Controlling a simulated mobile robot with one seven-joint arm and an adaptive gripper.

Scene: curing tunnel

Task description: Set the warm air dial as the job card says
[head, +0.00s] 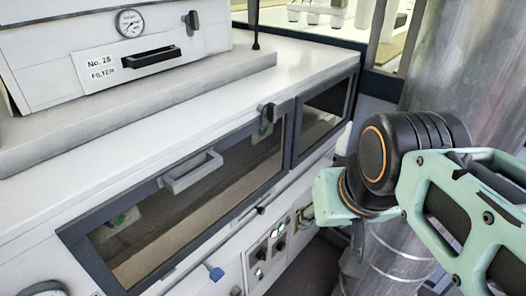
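A small light control panel (269,250) with dark knobs and pale marks is set in the white front below the glazed door. Its markings are too small to read, and I cannot tell which knob is the warm air dial. No readable job card shows. My arm comes in from the right, with mint green links and a black joint. The end of my arm, where my gripper (304,217) seems to be, is near the right side of the panel. It is small and partly hidden by the wrist, so its fingers and any contact are unclear.
A glazed door (190,190) with a grey handle spans the tunnel front, with a smaller window (322,115) beside it. A box marked "No. 28 FILTER" (100,67) with a gauge (129,22) stands on top. A metal column (445,65) stands right.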

